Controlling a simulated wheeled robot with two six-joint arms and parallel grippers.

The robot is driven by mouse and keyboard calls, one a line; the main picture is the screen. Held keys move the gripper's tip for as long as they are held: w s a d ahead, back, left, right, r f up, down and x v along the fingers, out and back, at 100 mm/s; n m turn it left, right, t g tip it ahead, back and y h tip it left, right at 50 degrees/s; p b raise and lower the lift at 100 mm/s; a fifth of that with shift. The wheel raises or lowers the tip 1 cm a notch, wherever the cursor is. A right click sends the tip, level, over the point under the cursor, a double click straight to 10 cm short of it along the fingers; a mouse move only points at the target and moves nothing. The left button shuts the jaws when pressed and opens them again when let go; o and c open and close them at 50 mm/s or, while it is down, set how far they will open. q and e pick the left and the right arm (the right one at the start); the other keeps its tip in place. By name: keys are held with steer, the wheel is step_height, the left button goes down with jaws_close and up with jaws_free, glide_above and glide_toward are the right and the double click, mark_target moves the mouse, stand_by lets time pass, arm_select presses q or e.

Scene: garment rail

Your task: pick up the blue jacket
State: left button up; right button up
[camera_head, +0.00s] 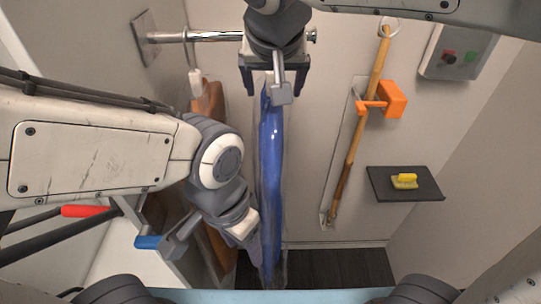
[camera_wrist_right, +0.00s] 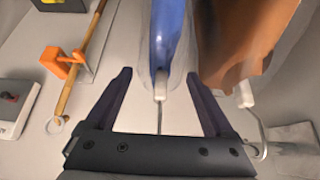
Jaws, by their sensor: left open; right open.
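The blue jacket (camera_head: 271,170) hangs upright in a clear cover below the chrome rail. In the right wrist view its upper part (camera_wrist_right: 166,35) and white hanger neck lie between my open fingers. My right gripper (camera_head: 274,90) is open at the top of the jacket, with a finger on each side; it also shows in the right wrist view (camera_wrist_right: 158,76). It is not closed on anything. My left gripper (camera_head: 250,240) is open beside the jacket's lower left side; whether it touches the cover is unclear. The hanger's top is hidden in the head view.
A brown garment (camera_head: 209,105) hangs close to the left, partly behind my left arm. A wooden pole (camera_head: 358,130) with an orange holder (camera_head: 392,99) and a dark shelf (camera_head: 425,190) with a yellow brush (camera_head: 405,181) are on the right.

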mark_target(270, 102)
steer(key=x, duration=0.1)
steer(key=b+x, duration=0.1)
steer(key=x, duration=0.1)
steer(key=b+x, duration=0.1)
steer(key=x, duration=0.1)
steer(key=shift+a, duration=0.3)
steer(key=b+x, duration=0.1)
steer(key=x, duration=0.4)
steer(key=shift+d+b, duration=0.1)
steer(key=shift+b, duration=0.2)
steer(key=shift+r, duration=0.1)
jaws_close()
